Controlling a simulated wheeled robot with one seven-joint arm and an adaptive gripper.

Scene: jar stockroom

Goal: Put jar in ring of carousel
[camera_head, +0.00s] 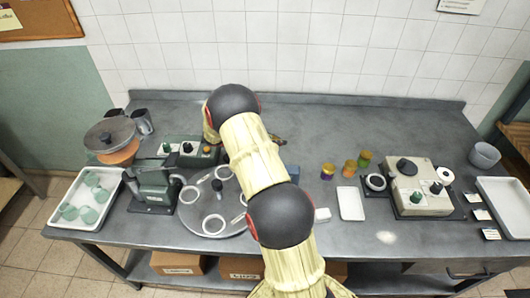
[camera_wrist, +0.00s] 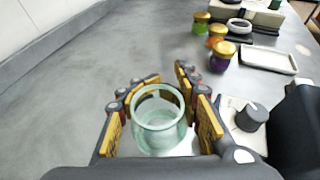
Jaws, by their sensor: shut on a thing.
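In the wrist view my gripper (camera_wrist: 166,92) is shut on a clear greenish glass jar (camera_wrist: 159,122). The jar is open-mouthed, sits between the yellow finger pads and looks roughly upright. In the head view my arm hides the jar and nearly all of the gripper. The carousel (camera_head: 232,228) is a round grey plate left of my arm, with several white rings around a dark central knob. One ring (camera_head: 214,224) at its front shows no jar in it. My arm covers part of the carousel's right side.
A white tray (camera_head: 57,219) with several greenish jars stands at the far left. A green press (camera_head: 153,188) stands close beside the carousel. Lidded purple (camera_head: 328,172), orange (camera_head: 349,168) and green (camera_head: 365,158) jars stand right of my arm. The back middle counter is clear.

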